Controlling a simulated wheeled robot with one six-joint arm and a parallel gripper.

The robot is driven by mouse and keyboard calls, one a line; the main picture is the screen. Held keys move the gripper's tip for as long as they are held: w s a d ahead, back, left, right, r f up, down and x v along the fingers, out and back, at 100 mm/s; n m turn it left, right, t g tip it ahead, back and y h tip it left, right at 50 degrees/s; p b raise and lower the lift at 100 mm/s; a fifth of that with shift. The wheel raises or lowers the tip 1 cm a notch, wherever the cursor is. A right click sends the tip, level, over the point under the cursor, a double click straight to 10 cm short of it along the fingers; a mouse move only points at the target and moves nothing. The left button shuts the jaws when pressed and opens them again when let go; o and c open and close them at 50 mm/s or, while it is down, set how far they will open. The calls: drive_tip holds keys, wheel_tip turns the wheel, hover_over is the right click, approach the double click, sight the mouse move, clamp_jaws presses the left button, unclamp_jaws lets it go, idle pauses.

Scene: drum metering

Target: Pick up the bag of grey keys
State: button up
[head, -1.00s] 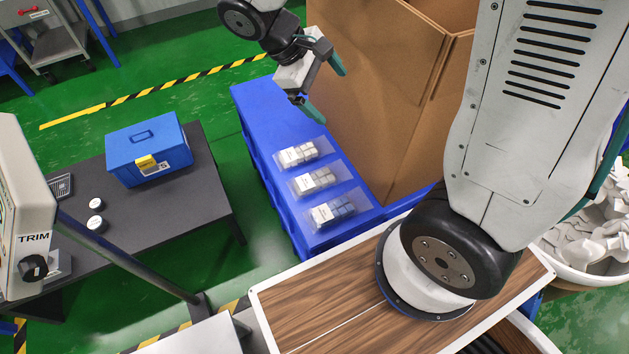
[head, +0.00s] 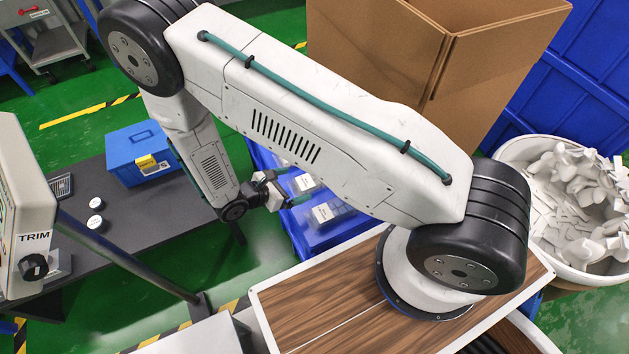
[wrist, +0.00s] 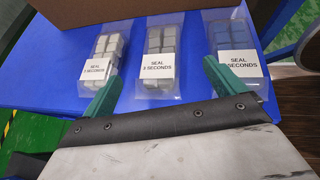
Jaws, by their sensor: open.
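The bag of grey keys (wrist: 161,42) is the middle of three clear bags lying in a row on a blue surface in the wrist view. It has a white label reading "SEAL 3 SECONDS". In the head view the bag (head: 305,184) is partly hidden by my arm. My gripper (wrist: 160,72) is open, and its two green fingers point toward the row, with the middle bag showing between them. Nothing is between the fingers that I can see gripped. In the head view my gripper (head: 284,198) is beside the blue surface, partly hidden.
A bag of whitish keys (wrist: 108,45) lies left and a bag of dark blue keys (wrist: 230,38) right, close to the fingers. A large cardboard box (head: 385,70) stands behind. A blue toolbox (head: 135,148) sits on the dark table. A white bin (head: 510,155) stands right.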

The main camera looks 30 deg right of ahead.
sight(312, 179)
drive_tip(key=x, duration=0.7)
drive_tip(key=shift+w+d+f, duration=0.1)
drive_tip(key=shift+d+f, duration=0.1)
drive_tip(key=c, duration=1.3)
